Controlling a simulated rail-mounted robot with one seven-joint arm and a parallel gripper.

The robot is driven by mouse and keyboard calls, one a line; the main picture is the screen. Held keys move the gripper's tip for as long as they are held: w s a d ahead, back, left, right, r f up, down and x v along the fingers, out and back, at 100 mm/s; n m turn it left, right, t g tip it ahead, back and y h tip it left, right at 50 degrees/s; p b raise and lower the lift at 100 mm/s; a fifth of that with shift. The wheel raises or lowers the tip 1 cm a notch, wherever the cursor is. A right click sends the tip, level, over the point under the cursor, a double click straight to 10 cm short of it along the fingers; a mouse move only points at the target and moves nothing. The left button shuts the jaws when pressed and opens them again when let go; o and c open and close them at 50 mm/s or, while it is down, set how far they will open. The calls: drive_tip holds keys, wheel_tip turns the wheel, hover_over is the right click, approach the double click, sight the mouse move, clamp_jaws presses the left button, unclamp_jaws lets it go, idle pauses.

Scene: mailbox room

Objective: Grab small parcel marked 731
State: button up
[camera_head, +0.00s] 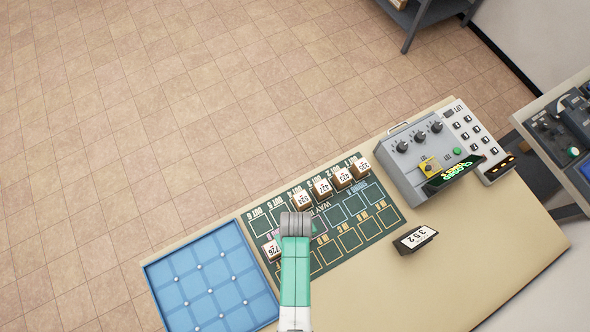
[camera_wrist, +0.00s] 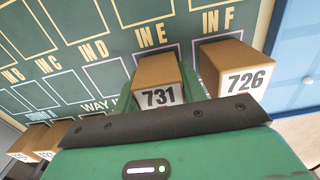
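The small parcel marked 731 (camera_wrist: 158,82) is a brown box with a white label, on the mat's IN E spot in the wrist view. Green parts of my gripper (camera_head: 296,225) show close on both sides of it. Whether they touch or grip it is unclear. In the head view my gripper is low over the mat's left part, and parcel 731 is hidden there. A similar parcel marked 726 (camera_wrist: 238,70) stands just right of it at IN F. It also shows left of my gripper in the head view (camera_head: 272,250).
The dark green sorting mat (camera_head: 352,232) has several parcels, such as one (camera_head: 359,169), along its far row. A blue tray (camera_head: 213,283) adjoins it on the left. A grey control box (camera_head: 408,165) and a 352 sign (camera_head: 415,238) stand right. The table's (camera_head: 470,245) front is clear.

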drive_tip(key=c, duration=0.3)
drive_tip(key=shift+r, duration=0.1)
wheel_tip(320, 180, up, 10)
drive_tip(key=shift+f+p, duration=0.1)
drive_tip(key=shift+p, duration=0.3)
